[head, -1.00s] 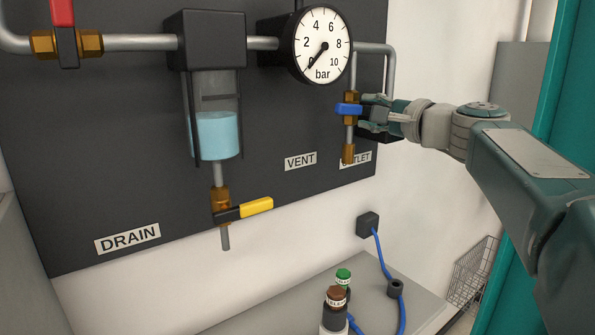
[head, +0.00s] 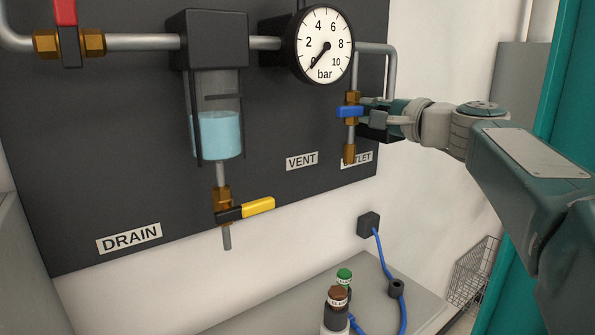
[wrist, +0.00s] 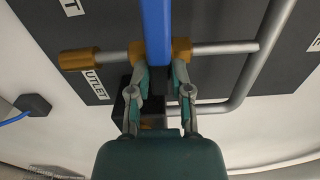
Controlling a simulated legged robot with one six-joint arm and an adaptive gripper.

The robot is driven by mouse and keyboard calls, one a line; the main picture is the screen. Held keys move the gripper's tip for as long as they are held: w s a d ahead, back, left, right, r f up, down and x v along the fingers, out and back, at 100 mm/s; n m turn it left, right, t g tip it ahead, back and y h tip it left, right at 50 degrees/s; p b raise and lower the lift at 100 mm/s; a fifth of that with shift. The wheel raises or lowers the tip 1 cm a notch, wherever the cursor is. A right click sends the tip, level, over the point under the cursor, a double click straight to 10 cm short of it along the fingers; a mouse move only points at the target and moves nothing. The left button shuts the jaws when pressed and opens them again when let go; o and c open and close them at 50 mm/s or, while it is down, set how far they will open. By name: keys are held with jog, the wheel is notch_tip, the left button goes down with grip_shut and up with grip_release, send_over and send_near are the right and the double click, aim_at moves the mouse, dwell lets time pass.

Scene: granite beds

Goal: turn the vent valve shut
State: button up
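The vent valve has a blue lever (head: 349,112) on a short upright pipe with brass fittings, right of the VENT label. In the head view the lever lies crosswise to the pipe. In the wrist view the lever (wrist: 157,30) also crosses the pipe at about a right angle. My gripper (head: 369,110) is at the valve from the right. In the wrist view its fingers (wrist: 161,78) stand either side of the dark inner end of the lever, with a part-width gap. I cannot tell whether they press on it.
A pressure gauge (head: 324,45) hangs just above the valve, its needle near 0. A drain valve with a yellow lever (head: 258,207) is lower left; a red lever (head: 65,12) is upper left. Bottles (head: 337,298) stand on the bench below. A bent pipe (head: 391,70) runs close above my gripper.

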jog(key=shift+o, duration=1.1)
jog(key=shift+v, duration=2.95)
jog(key=v, duration=1.2)
jog(key=s+a+f+n+g+h, duration=0.25)
jog(key=a+f, duration=0.25)
jog(key=f, duration=0.3)
jog(key=s+a+f+n+g+h, duration=0.1)
jog(key=s+a+f+g, duration=0.25)
jog(key=f, duration=0.55)
jog(key=s+f+n+g+h, duration=0.1)
jog(key=s+f+n+h, duration=0.2)
jog(key=f, duration=0.5)
jog(key=s+f+n+g+h, duration=0.2)
jog(key=s+f+n+h, duration=0.2)
jog(key=s+f, duration=0.3)
jog(key=shift+s+d+f+n, duration=0.2)
jog(key=shift+f+n, duration=0.15)
jog(key=shift+f, duration=0.4)
